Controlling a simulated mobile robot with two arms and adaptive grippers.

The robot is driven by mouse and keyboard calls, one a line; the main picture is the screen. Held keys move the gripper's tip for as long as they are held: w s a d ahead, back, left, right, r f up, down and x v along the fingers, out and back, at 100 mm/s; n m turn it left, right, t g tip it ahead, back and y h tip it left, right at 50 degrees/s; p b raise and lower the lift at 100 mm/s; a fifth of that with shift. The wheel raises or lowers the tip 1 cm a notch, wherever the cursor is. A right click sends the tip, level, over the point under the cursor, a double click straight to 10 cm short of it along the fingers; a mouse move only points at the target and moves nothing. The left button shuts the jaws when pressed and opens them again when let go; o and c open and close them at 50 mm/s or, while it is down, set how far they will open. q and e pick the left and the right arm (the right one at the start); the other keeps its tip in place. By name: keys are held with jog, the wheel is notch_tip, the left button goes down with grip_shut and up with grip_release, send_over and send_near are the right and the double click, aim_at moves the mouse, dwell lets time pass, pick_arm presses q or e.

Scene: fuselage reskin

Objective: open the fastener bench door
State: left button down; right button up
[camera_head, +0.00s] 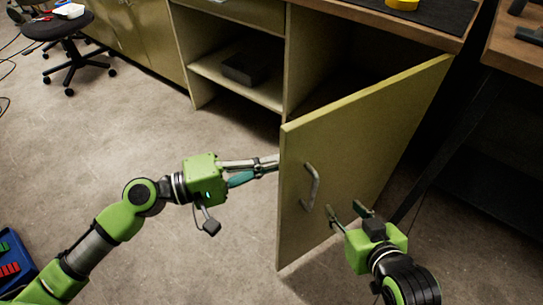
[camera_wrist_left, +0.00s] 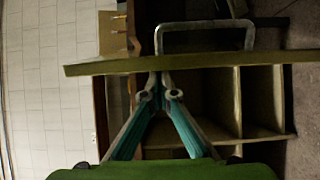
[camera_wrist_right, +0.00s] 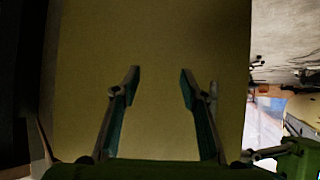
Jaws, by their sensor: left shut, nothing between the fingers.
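The bench door (camera_head: 350,150) is olive-yellow and stands swung out from the cabinet, with the lower shelf and dark inside showing. Its grey bar handle (camera_head: 311,187) is on the outer face near the free edge, and shows beyond the door edge in the left wrist view (camera_wrist_left: 205,25). My left gripper (camera_head: 277,163) is shut and empty, its tips at the door's free edge on the inner side; exact contact is unclear. My right gripper (camera_head: 347,212) is open in front of the outer face, right of the handle. The door face fills the right wrist view (camera_wrist_right: 150,40) between its parted fingers.
A dark box (camera_head: 247,68) lies on the cabinet's open shelf (camera_head: 210,68). A black stool (camera_head: 62,25) stands at the far left. A blue bin (camera_head: 15,262) is at the lower left. Another bench (camera_head: 515,50) is at the right. The floor left of the door is clear.

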aim_at(312, 171)
pick_arm(q)
jog(key=shift+n+t, duration=0.4)
jog(key=shift+t, duration=0.2)
jog(key=s+d+p, duration=0.1)
jog(key=s+p, duration=0.1)
jog(key=s+d+p, duration=0.1)
jog(key=s, duration=0.1)
jog(key=shift+d+r, duration=0.2)
jog(key=shift+d, duration=0.1)
jog(key=shift+y, duration=0.3)
jog(key=s+d+p, duration=0.1)
jog(key=s, duration=0.1)
jog(key=s+d+p, duration=0.1)
jog(key=s+d, duration=0.1)
jog(key=shift+d, duration=0.1)
pick_arm(e)
jog(key=s+d+f+g+h, duration=0.1)
jog(key=s+d+f+g, duration=0.1)
jog(key=s+f+g, duration=0.2)
jog(key=s+d+f+g+h, duration=0.1)
jog(key=s+d+f+g, duration=0.1)
jog(key=s, duration=0.7)
notch_tip(312, 171, down, 2)
jog(key=shift+s+d+f+g, duration=0.1)
jog(key=shift+s+d+g, duration=0.1)
jog(key=shift+g, duration=0.7)
pick_arm(q)
jog(key=shift+f, duration=0.1)
jog(key=v, duration=1.2)
